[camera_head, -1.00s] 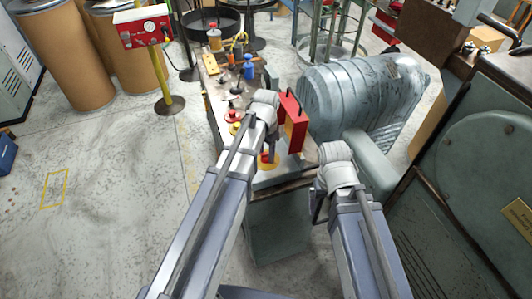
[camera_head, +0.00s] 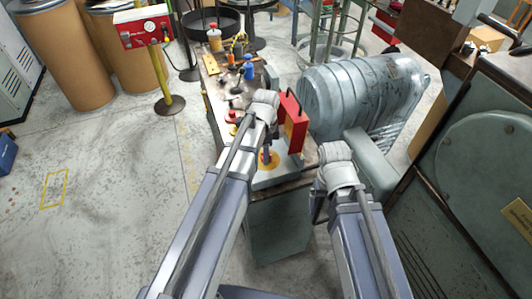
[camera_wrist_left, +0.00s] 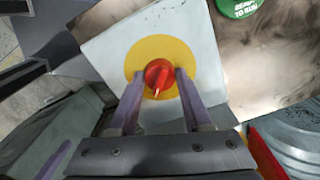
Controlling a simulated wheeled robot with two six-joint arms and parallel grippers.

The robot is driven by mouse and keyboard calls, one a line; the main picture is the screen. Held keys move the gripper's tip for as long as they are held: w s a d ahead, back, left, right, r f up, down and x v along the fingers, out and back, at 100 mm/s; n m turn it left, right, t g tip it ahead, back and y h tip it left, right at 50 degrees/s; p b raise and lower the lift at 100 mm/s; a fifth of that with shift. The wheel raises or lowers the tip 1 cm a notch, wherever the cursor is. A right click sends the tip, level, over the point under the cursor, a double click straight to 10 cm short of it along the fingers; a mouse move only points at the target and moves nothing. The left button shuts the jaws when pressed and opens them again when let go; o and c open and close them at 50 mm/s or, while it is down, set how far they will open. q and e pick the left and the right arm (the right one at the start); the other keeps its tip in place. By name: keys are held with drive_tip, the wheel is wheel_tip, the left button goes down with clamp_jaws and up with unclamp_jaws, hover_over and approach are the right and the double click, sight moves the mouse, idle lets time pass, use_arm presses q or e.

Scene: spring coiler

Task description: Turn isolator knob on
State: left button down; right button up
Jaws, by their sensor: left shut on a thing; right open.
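The isolator knob is a red knob (camera_wrist_left: 158,75) on a yellow disc (camera_wrist_left: 163,57), set on a pale grey plate (camera_wrist_left: 100,48) in the left wrist view. The knob's white mark points toward the bottom of that view. My left gripper (camera_wrist_left: 160,82) has one finger on each side of the knob and is shut on it. In the head view my left gripper (camera_head: 266,157) reaches down over the yellow disc, and the knob is mostly hidden. My right gripper (camera_head: 322,190) is at the bench's right edge, apart from the knob; its fingers are largely hidden by its wrist.
A red box (camera_head: 293,122) stands upright beside the plate. A red button (camera_head: 231,116) and a blue-topped item (camera_head: 248,68) are farther back on the bench. A green button (camera_wrist_left: 237,5) is near the plate. A big grey cylinder (camera_head: 360,95) is right of the bench.

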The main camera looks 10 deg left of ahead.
use_arm(q)
drive_tip(key=shift+m, duration=0.3)
idle(0.4)
drive_tip(key=shift+c, duration=1.7)
unclamp_jaws()
drive_tip(key=shift+r, duration=0.2)
wheel_tip(320, 180, up, 8)
drive_tip(key=p, duration=0.8)
drive_tip(key=shift+f, duration=0.3)
drive_tip(key=shift+f+b, duration=0.15)
drive_tip(key=shift+b, duration=0.15)
wheel_tip(320, 180, down, 8)
drive_tip(key=b, duration=0.7)
drive_tip(key=shift+r, duration=0.2)
